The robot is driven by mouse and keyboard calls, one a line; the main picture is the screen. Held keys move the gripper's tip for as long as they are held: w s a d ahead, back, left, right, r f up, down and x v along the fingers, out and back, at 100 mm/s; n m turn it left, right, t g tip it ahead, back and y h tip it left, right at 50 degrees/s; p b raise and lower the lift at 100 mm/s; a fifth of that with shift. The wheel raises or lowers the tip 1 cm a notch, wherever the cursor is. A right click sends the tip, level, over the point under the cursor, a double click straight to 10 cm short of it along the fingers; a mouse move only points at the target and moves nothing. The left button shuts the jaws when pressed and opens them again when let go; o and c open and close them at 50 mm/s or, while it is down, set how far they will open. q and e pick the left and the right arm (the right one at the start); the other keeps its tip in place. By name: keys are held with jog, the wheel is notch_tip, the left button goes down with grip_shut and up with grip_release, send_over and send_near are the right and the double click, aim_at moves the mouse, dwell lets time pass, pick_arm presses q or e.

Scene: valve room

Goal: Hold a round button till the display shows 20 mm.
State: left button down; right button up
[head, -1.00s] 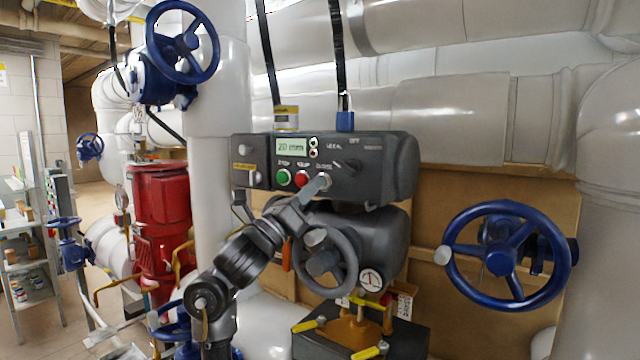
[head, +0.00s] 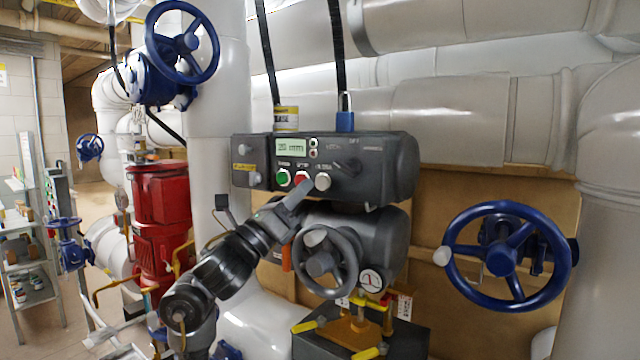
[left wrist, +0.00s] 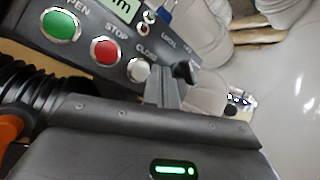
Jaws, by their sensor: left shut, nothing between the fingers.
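The grey control box (head: 390,165) carries a lit display (head: 291,146) that appears to read 20 mm, its second digit blurred. Below it are a green OPEN button (head: 283,178), a red STOP button (head: 301,177) and a pale CLOSE button (head: 322,182). In the left wrist view the OPEN (left wrist: 60,25), STOP (left wrist: 105,51) and CLOSE (left wrist: 138,70) buttons show with their labels. My left gripper (head: 305,188) is shut and empty, its tip in front of the box just below and left of CLOSE. In the wrist view its fingers (left wrist: 162,85) appear apart from CLOSE. My right gripper is out of view.
A black selector knob (head: 350,168) is right of the buttons. A grey handwheel (head: 347,262) stands below the box, close to my left arm. A blue handwheel (head: 503,262) is at the right. A red motor (head: 162,235) stands at the left.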

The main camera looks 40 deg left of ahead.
pick_arm(q)
jog(key=s, duration=0.3)
dwell(0.7)
